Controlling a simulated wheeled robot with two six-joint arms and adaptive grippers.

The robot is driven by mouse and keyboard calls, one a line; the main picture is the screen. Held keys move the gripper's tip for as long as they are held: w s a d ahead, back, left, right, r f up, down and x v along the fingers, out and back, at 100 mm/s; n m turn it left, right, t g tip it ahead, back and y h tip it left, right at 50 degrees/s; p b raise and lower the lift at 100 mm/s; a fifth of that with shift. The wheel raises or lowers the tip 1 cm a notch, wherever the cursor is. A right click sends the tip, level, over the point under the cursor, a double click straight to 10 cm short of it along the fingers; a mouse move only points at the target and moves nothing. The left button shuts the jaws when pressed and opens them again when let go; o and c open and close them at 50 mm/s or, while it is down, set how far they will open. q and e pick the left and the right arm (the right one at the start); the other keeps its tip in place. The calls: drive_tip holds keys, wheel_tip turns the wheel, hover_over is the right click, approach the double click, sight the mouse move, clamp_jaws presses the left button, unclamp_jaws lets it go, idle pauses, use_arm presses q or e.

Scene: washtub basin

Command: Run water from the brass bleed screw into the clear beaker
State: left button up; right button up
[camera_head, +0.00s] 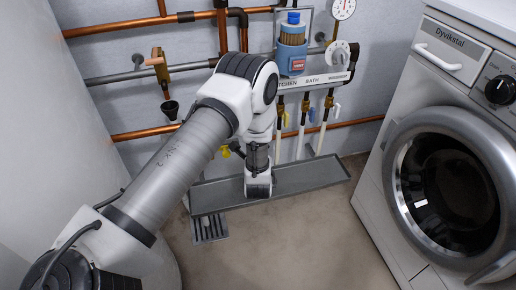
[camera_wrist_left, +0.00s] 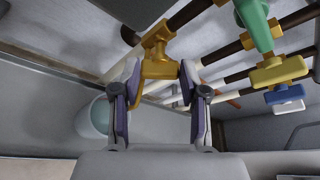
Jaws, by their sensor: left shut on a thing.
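A brass-coloured fitting, the bleed screw (camera_wrist_left: 160,68), is at the top centre of the left wrist view on a dark pipe. My left gripper (camera_wrist_left: 160,78) has its two fingers on either side of its wide lower part and is shut on it. The clear beaker (camera_wrist_left: 93,117), pale blue-green, shows to the left of the fingers and is partly hidden by one of them. In the head view my left arm hides the fingertips and I cannot make out the beaker. No running water shows. My right gripper is in neither view.
A shallow grey tray (camera_head: 310,178) lies along the wall, with a drain grate (camera_head: 209,228) in front. Green (camera_wrist_left: 257,25), yellow (camera_wrist_left: 278,70) and blue (camera_wrist_left: 284,95) valve handles are close on the right. A washing machine (camera_head: 440,140) stands right; floor between is clear.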

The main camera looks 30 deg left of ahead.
use_arm(q)
drive_tip(key=o, duration=1.1)
drive_tip(key=shift+o, duration=0.2)
drive_tip(key=v, duration=1.2)
drive_tip(key=shift+c, duration=0.4)
